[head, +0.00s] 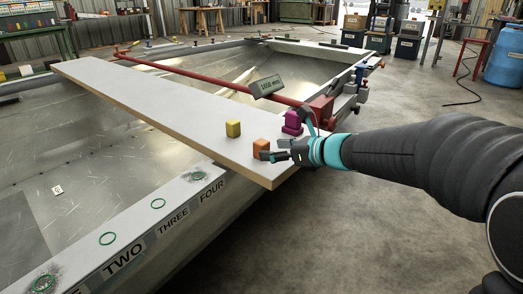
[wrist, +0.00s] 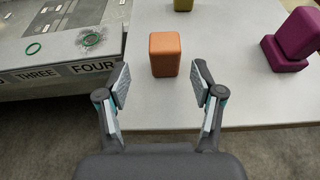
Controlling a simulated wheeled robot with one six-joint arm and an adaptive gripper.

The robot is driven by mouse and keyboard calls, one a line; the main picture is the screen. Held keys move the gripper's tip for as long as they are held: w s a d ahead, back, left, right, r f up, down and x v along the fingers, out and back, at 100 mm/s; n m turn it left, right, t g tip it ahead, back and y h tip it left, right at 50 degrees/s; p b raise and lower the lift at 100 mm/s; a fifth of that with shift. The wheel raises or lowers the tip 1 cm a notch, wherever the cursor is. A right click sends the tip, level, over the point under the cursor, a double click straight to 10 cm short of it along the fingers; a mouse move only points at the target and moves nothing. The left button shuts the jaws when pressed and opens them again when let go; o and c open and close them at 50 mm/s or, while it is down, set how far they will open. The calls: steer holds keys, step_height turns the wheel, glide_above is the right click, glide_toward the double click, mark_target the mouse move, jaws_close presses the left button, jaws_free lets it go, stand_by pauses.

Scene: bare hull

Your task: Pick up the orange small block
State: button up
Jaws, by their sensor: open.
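The orange small block (wrist: 165,55) stands upright on the pale board, near its front end. It also shows in the head view (head: 261,148), partly hidden by my gripper. My gripper (wrist: 160,84) is open and empty. In the wrist view its two fingers point at the block, one on either side of its line, with the block just beyond the fingertips. In the head view my gripper (head: 271,149) comes in from the right, low over the board, close to the block. I cannot tell whether a finger touches it.
A yellow block (head: 233,129) stands behind-left on the board (head: 150,96). Purple blocks (head: 292,124) stand to the right, also in the wrist view (wrist: 290,40). A red bar (head: 215,81) and a dark labelled box (head: 267,86) lie beyond. The board bridges an open metal hull (head: 75,130).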

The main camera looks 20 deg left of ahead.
mark_target(267, 148)
steer(key=shift+w+x, duration=0.15)
steer(key=shift+x, duration=1.3)
steer(key=shift+w+x, duration=0.1)
steer(key=shift+x, duration=1.3)
steer(key=shift+d+r, duration=0.1)
steer(key=c, duration=1.2)
